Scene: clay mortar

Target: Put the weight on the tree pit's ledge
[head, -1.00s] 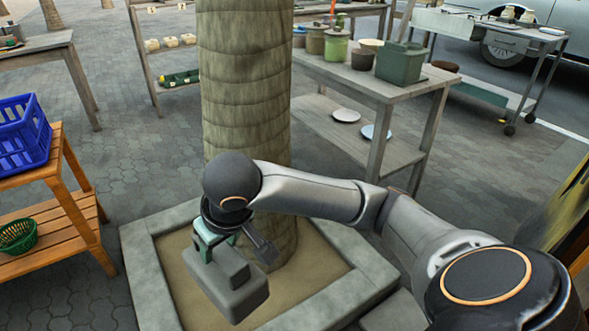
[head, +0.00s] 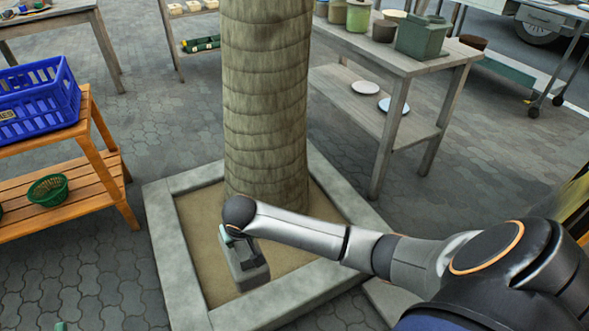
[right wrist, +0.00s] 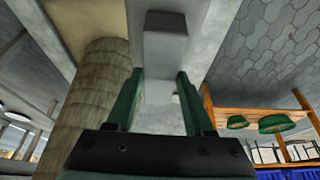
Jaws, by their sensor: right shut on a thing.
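The weight (head: 247,268) is a grey block with a smaller raised block as its handle. My right gripper (head: 236,236) is shut on the handle and holds the weight from above. In the right wrist view the weight (right wrist: 165,42) shows beyond the green fingers. The tree pit's ledge (head: 183,267) is a square, pale concrete rim around sand and a palm trunk (head: 265,100). In the head view the weight appears against the sand, near the inner corner of the ledge; its exact height is unclear. A small green tip at the bottom left edge may be my left gripper (head: 61,326).
A wooden shelf stand (head: 85,190) at left holds a blue crate (head: 40,105) and a green basket (head: 48,190). A grey table (head: 398,62) with pots stands behind right. Paving left of the pit is clear. The trunk stands close behind my right gripper.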

